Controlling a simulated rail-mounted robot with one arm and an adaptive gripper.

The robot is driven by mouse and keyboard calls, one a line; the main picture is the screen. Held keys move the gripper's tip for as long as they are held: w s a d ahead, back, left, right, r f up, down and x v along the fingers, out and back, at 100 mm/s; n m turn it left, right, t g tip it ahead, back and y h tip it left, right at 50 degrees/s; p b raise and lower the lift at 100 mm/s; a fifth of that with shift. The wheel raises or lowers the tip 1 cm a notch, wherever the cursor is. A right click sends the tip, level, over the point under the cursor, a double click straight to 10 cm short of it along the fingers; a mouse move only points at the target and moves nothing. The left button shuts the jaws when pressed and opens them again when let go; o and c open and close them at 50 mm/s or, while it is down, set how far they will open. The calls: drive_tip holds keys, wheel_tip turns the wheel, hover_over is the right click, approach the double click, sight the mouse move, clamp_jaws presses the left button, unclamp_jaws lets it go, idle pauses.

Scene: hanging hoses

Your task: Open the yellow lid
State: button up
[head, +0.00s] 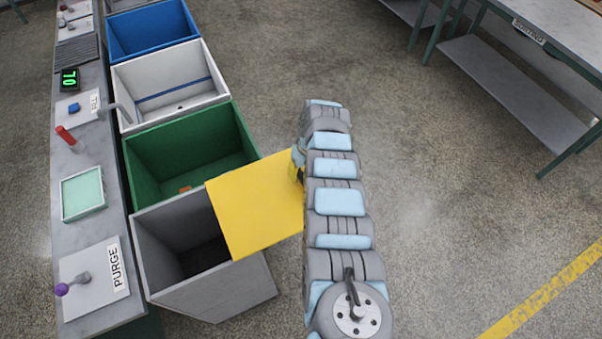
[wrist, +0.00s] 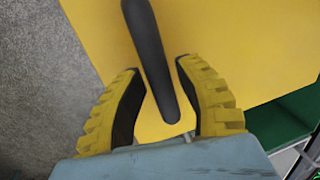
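The yellow lid (head: 255,203) shows at the right side of the grey bin (head: 150,245). It is tilted away from the mouth, and the dark inside of the bin is visible. In the wrist view the yellow lid (wrist: 230,40) fills most of the picture. Its dark bar handle (wrist: 145,25) runs between the two yellow-ridged fingers of my gripper (wrist: 157,68). The fingers are open around the handle, with a narrow gap on each side. In the head view my gripper (head: 298,163) is at the lid's right edge, mostly hidden by my arm.
Green (head: 170,155), white (head: 165,85) and blue (head: 150,30) open bins stand in a row behind the grey one. A counter (head: 85,150) with a purple-knobbed lever (head: 62,289) runs along their left.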

drive_tip(key=shift+o, duration=0.8)
drive_tip(key=shift+w+d+r, duration=0.1)
drive_tip(key=shift+w+r, duration=0.05)
drive_tip(key=shift+r, duration=0.4)
wheel_tip(320, 180, up, 11)
drive_tip(key=d, duration=0.1)
drive_tip(key=shift+w+d+f, duration=0.15)
drive_tip(key=shift+w+d, duration=0.25)
drive_tip(key=shift+w, duration=0.05)
